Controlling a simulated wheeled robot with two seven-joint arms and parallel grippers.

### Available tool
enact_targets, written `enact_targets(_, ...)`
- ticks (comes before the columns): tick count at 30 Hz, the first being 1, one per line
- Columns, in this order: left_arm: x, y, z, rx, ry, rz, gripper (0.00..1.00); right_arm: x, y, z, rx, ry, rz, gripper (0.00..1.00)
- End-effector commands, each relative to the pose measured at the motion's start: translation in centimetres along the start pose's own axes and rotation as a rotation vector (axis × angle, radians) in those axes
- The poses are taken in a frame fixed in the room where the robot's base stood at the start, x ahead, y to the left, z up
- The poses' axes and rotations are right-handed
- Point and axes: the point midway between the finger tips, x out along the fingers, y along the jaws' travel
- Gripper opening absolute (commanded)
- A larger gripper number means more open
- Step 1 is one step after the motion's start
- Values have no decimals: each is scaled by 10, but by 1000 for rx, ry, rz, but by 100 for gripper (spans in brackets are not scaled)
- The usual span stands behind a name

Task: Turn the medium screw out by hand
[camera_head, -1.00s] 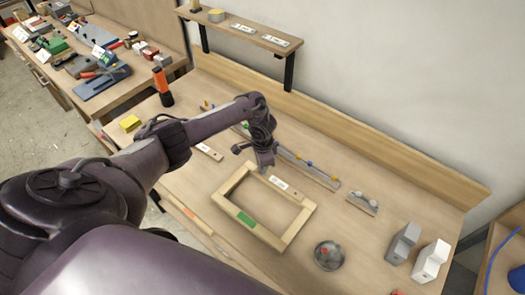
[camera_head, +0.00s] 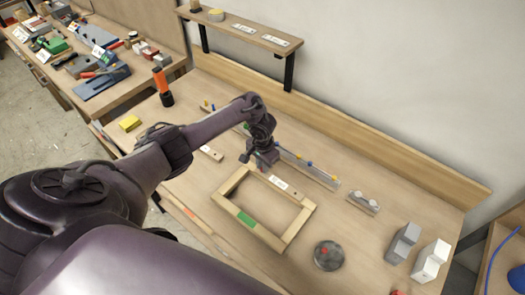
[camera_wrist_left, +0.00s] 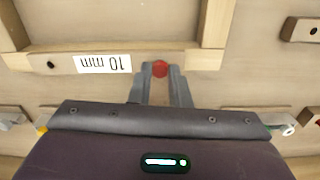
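A wooden frame (camera_head: 237,178) lies on the bench, with a white label, a dark hole and a green patch on it. In the left wrist view its rail (camera_wrist_left: 190,59) carries a "10 mm" label (camera_wrist_left: 103,64). A round red screw head (camera_wrist_left: 160,68) sits at the rail's corner. My left gripper (camera_wrist_left: 160,72) has its fingertips on either side of this head, which fills the gap, so it looks shut on it. In the head view the left gripper (camera_head: 262,167) is over the frame's far left corner and hides the screw. My right gripper is not in view.
A strip with coloured pegs (camera_head: 310,168) lies behind the frame. A grey block (camera_head: 363,202), a round dark dish (camera_head: 328,255), grey and white stepped blocks (camera_head: 431,261) stand to the right. A shelf (camera_head: 240,30) overhangs the back. An orange-black flashlight (camera_head: 162,85) stands at left.

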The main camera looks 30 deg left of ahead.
Motion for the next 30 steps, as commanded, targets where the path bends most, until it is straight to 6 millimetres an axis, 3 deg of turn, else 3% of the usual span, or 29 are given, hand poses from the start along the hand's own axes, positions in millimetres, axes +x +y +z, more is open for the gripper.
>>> enact_targets(11,1,0,0,44,1,-1,26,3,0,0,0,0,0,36)
enact_targets(30,3,0,0,856,0,-2,26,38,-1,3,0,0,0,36)
